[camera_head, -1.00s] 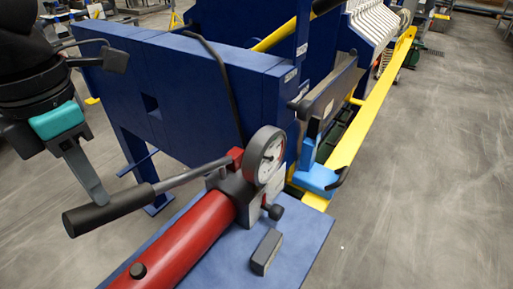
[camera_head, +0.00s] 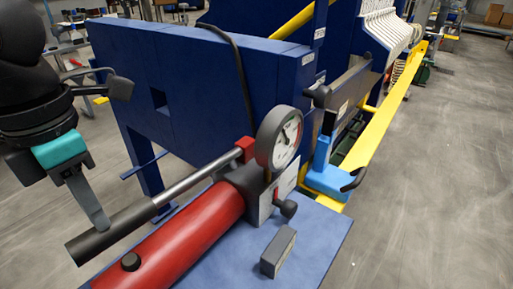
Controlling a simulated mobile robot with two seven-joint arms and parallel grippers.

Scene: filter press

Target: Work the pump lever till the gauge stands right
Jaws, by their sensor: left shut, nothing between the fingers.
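The pump is a red cylinder (camera_head: 185,238) on a blue plate. Its lever (camera_head: 120,230) has a dark grip and a steel rod, and slopes down to the left from a red pivot block (camera_head: 245,149), close above the cylinder. The round white gauge (camera_head: 287,138) stands beside the pivot; its dark needle shows, but the marks are too small to read. My left gripper (camera_head: 97,212), with a teal band, is shut with nothing between its fingers. Its fingertip meets the top of the lever's grip in the picture, seemingly pressing on it. My right gripper is not in view.
A dark knob (camera_head: 288,208) sits below the gauge, and a small grey block (camera_head: 278,251) lies on the blue plate (camera_head: 318,232). The blue press frame (camera_head: 195,95) stands behind. A light blue bracket (camera_head: 328,182) and a yellow rail (camera_head: 385,125) are to the right. The floor at right is clear.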

